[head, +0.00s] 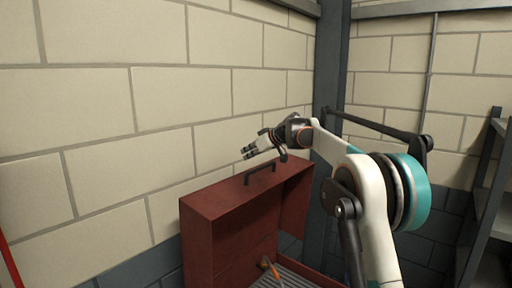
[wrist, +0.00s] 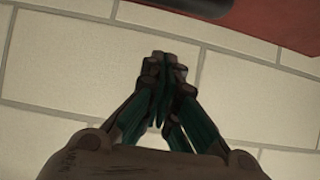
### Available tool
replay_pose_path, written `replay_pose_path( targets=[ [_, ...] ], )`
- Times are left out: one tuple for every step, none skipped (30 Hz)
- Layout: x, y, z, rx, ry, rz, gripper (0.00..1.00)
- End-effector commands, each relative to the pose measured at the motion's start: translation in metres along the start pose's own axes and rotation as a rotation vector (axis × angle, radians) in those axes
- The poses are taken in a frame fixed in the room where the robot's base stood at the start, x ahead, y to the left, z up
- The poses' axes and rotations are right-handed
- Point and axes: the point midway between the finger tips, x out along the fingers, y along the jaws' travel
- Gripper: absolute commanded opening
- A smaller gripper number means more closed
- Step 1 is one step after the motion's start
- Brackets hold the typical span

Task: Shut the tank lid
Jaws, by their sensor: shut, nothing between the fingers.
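The tank is a red casing, and its lid (head: 230,222) stands raised and open, seen hollow side toward me. A black handle (head: 260,173) sits on the lid's top edge. My gripper (head: 246,153) is above and slightly left of the handle, apart from it in the picture. Its fingers are shut and empty, as the wrist view also shows (wrist: 164,62). In the wrist view, part of the red lid (wrist: 285,25) shows at the upper right, with a dark rounded part at the top edge, probably the handle. The lower tank is mostly cut off.
A ribbed grey floor (head: 300,281) and an orange-tipped tool or fitting (head: 272,270) show inside the casing. A pale block wall (head: 100,120) stands close behind the lid. A dark steel column (head: 330,90) and a grey shelf rack (head: 485,210) stand to the right.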

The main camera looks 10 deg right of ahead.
Motion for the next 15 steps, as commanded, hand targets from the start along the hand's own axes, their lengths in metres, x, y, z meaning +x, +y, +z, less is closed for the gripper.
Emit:
replay_pose_path(
  targets=[
    [0.008,0.0,-0.002,-0.001,0.0,0.0,0.0],
    [0.013,0.0,-0.001,-0.001,0.0,0.0,0.0],
    [0.012,0.001,0.002,0.001,0.0,0.002,0.0],
    [0.009,0.001,0.006,0.001,0.0,0.002,0.0],
    [0.008,0.001,0.01,0.001,0.0,0.002,0.0],
    [0.007,0.001,0.014,0.001,0.0,0.001,0.0],
    [0.006,0.0,0.018,0.001,0.0,0.001,0.0],
    [0.005,0.0,0.021,0.001,0.0,0.001,0.0],
    [0.004,0.0,0.024,0.001,0.0,0.0,0.0],
    [0.003,0.0,0.027,0.0,0.0,0.0,0.0],
    [0.002,0.0,0.029,0.0,0.0,0.0,0.0],
    [0.001,0.0,0.031,0.0,0.0,0.0,0.0],
    [0.001,0.0,0.033,0.0,0.0,0.0,0.0],
    [0.0,0.0,0.035,0.0,0.0,0.0,0.0],
    [0.0,0.0,0.036,0.0,0.0,0.0,0.0]
  ],
)
